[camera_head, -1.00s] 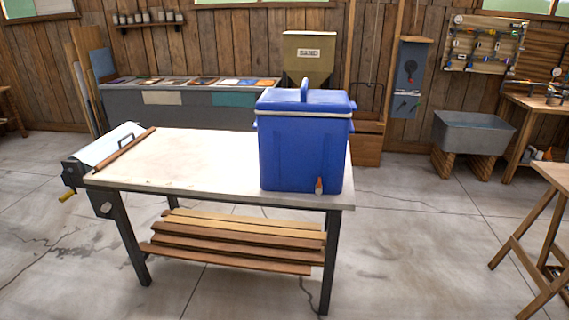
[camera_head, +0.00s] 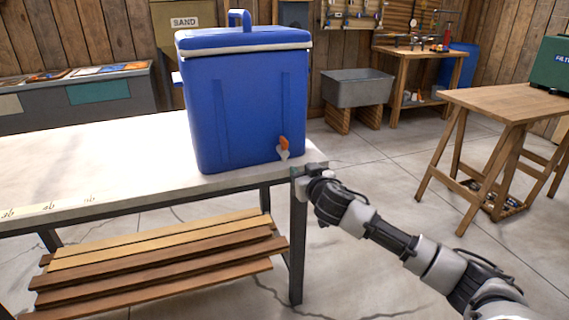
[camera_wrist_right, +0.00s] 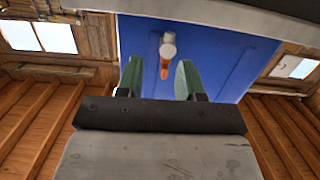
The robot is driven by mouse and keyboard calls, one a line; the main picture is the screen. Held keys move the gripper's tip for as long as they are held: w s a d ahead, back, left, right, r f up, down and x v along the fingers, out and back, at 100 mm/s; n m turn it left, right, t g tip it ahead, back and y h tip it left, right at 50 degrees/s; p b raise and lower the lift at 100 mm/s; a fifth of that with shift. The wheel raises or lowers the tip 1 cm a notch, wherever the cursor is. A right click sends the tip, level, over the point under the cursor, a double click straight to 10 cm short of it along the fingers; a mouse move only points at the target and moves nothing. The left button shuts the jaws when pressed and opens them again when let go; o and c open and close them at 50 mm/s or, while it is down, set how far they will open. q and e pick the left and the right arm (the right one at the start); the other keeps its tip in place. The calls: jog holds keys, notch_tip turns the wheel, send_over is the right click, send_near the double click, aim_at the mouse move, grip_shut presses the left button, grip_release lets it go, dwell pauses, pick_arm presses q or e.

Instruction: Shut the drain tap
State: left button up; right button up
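The blue cooler box (camera_head: 245,105) stands upright with its lid on, at the right end of the pale worktable (camera_head: 120,150). Its drain tap (camera_head: 283,148), a white spout with an orange lever, sits low on the front near the right corner. The lever points upward in the head view. My right gripper (camera_head: 303,172) is just below and right of the tap, by the table corner. In the right wrist view, its green fingers (camera_wrist_right: 159,64) are open and empty. The tap (camera_wrist_right: 167,50) shows ahead of the gap between them, apart from both. My left gripper is out of view.
Wooden boards (camera_head: 160,258) lie on the shelf under the worktable. A grey sink (camera_head: 357,88) stands behind, and a wooden table (camera_head: 510,105) with a green case (camera_head: 552,65) stands at right. Open floor lies between the tables.

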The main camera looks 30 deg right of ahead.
aim_at(287, 145)
notch_tip(287, 145, up, 5)
jog(key=a+t, duration=0.1)
pick_arm(q)
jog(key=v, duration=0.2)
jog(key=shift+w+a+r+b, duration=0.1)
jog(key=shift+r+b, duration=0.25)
jog(key=shift+b, duration=0.05)
pick_arm(e)
jog(key=w, duration=0.3)
jog(key=w+d, duration=0.1)
jog(key=w, duration=0.6)
jog(key=shift+d+f, duration=0.15)
jog(key=shift+d, duration=0.2)
jog(key=shift+s, duration=0.1)
grip_shut()
